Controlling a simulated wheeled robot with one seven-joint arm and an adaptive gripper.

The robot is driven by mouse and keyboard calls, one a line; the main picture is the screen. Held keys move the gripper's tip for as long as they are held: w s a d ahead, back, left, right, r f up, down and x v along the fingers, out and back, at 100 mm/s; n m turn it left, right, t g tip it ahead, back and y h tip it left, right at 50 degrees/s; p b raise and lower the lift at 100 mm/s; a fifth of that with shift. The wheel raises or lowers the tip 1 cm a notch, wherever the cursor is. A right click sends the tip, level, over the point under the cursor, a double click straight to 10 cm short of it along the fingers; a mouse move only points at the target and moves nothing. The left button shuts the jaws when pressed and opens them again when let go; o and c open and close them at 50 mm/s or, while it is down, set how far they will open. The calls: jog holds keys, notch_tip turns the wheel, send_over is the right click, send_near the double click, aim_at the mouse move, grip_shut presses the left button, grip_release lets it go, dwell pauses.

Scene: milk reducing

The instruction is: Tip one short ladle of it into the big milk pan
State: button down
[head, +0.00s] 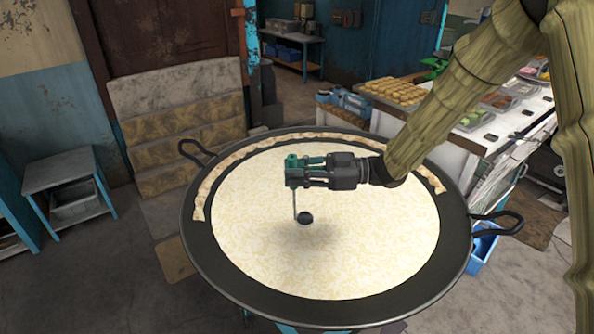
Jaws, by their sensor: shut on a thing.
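The big milk pan (226,271) is a wide dark shallow pan filling the middle of the head view. Pale creamy milk (370,240) covers its inside, with a raised wrinkled strip of skin (232,155) along the far side. My gripper (291,171) is over the pan, left of its middle, and is shut on a ladle. The ladle (304,218) has a thin handle hanging down from the gripper and a small dark bowl at the bottom. The bowl appears to be over the milk; whether it touches the surface or holds anything I cannot tell.
The pan has loop handles at the left (196,152) and right (497,223). A counter (478,140) with trays of food stands behind at the right. A blue crate (482,250) is beside the pan at the right. A small metal table (70,185) stands at the left.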

jog(key=w+m+p, duration=0.1)
jog(key=w+p, duration=0.1)
jog(key=w, duration=0.1)
jog(key=shift+a+r+m, duration=0.1)
jog(key=shift+m, duration=0.3)
jog(key=shift+w+r+p, duration=0.2)
jog(key=shift+r+p, duration=0.4)
jog(key=shift+r, duration=0.75)
jog(key=shift+s+f, duration=0.1)
